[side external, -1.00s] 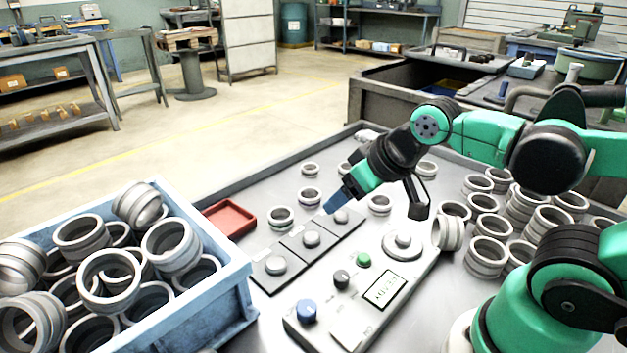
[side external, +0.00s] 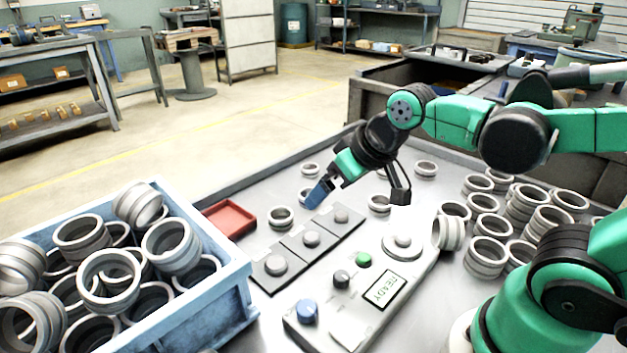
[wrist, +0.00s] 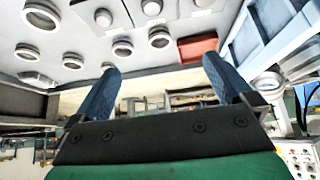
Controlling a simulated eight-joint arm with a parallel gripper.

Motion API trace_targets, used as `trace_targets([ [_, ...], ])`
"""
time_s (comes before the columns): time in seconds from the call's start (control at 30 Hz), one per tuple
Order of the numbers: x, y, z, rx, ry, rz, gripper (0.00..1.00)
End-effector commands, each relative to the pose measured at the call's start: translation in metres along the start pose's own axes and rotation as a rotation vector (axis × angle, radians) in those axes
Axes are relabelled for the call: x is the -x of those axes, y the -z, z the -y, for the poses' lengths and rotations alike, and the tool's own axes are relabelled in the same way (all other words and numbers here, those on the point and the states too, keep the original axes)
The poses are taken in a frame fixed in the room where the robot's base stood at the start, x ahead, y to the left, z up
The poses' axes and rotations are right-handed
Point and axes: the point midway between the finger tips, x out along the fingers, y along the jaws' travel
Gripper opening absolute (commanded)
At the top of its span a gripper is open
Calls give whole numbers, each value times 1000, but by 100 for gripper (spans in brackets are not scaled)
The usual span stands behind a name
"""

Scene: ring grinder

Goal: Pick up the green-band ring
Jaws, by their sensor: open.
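My gripper (side external: 317,193) is open and empty. Its blue fingers are above the table, by the loose grey rings, and one finger partly covers a ring (side external: 304,194) in the side view. Other single rings stand nearby: one (side external: 281,218) left of the fingers, one (side external: 310,170) behind, one (side external: 379,203) to the right and one (side external: 426,169) farther right. In the wrist view, my open fingers (wrist: 161,63) point towards several rings, including one ring (wrist: 122,48) and another (wrist: 160,38). I cannot make out a green band on any ring.
A blue crate (side external: 222,306) full of rings stands at the left. A red tray (side external: 229,218) lies behind it. A dark plate with three round knobs (side external: 311,239) and a control panel (side external: 352,309) reading READY lie in front. Many rings (side external: 488,253) crowd the right.

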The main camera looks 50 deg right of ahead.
Motion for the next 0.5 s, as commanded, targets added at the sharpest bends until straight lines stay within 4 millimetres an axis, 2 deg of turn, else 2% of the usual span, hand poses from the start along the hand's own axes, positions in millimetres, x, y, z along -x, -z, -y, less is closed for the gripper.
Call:
trace_targets([
  [0.1,-18,22,-1,-11,-6,38,100],
  [0.23,-46,40,-2,-25,-13,82,100],
  [0.5,-112,55,-5,-49,-28,162,100],
])
